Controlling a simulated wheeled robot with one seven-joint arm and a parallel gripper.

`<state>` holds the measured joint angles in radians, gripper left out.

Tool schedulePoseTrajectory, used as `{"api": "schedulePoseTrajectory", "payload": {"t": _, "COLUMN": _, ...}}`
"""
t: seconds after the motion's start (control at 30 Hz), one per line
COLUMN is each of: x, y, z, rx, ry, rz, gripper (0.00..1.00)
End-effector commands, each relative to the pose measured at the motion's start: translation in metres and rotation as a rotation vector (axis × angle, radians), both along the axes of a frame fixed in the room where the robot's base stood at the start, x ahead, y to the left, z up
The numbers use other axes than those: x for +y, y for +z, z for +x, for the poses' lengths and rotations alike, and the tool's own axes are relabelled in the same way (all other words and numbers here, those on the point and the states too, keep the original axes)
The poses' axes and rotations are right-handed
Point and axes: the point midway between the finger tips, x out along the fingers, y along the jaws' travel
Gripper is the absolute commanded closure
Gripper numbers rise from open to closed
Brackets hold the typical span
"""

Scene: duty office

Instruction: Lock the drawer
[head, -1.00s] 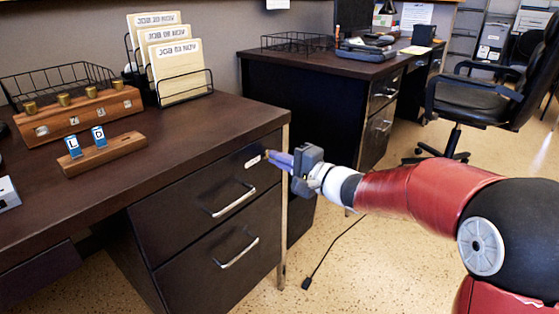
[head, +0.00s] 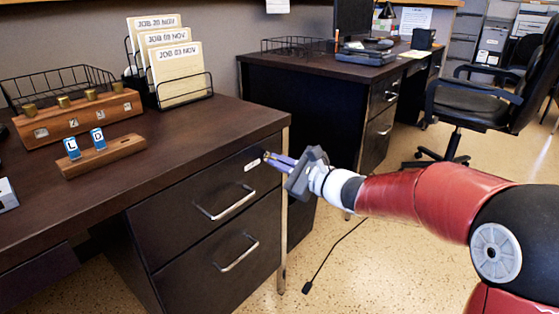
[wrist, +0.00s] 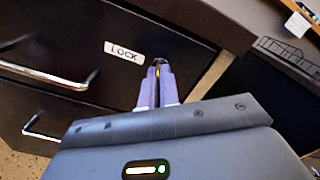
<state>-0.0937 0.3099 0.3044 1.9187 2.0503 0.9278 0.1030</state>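The dark top drawer (head: 180,212) of the near desk is closed, with a metal pull. A white label (head: 251,167) sits near its upper right corner and reads "LOCK" in the wrist view (wrist: 124,51). My gripper (head: 271,158) is at the drawer front, just right of the label. Its purple fingers (wrist: 157,82) are close together on a small brass piece, which looks like a key. The piece meets the drawer front at a dark round lock (wrist: 159,61). The fingertips mostly hide it, so I cannot tell how deep it sits.
A second drawer (head: 215,275) is below. The desktop (head: 190,140) holds a card rack (head: 180,75), a wooden block with brass knobs (head: 80,116) and a small tile holder (head: 105,155). Another desk (head: 300,105) and a chair (head: 470,105) stand behind. A cable (head: 335,255) lies on the floor.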

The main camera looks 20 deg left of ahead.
Motion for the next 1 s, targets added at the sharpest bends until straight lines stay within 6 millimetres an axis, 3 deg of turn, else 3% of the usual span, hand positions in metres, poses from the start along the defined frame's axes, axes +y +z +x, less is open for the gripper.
{"api": "schedulePoseTrajectory", "payload": {"t": 0.5, "x": -0.0004, "y": 0.0014, "z": 0.0003, "rx": 0.416, "ry": -0.001, "rz": 0.171, "gripper": 1.0}}
{"api": "schedulePoseTrajectory", "payload": {"t": 1.0, "x": -0.0002, "y": -0.0008, "z": -0.0001, "rx": 0.585, "ry": 0.0, "rz": 0.241, "gripper": 1.0}}
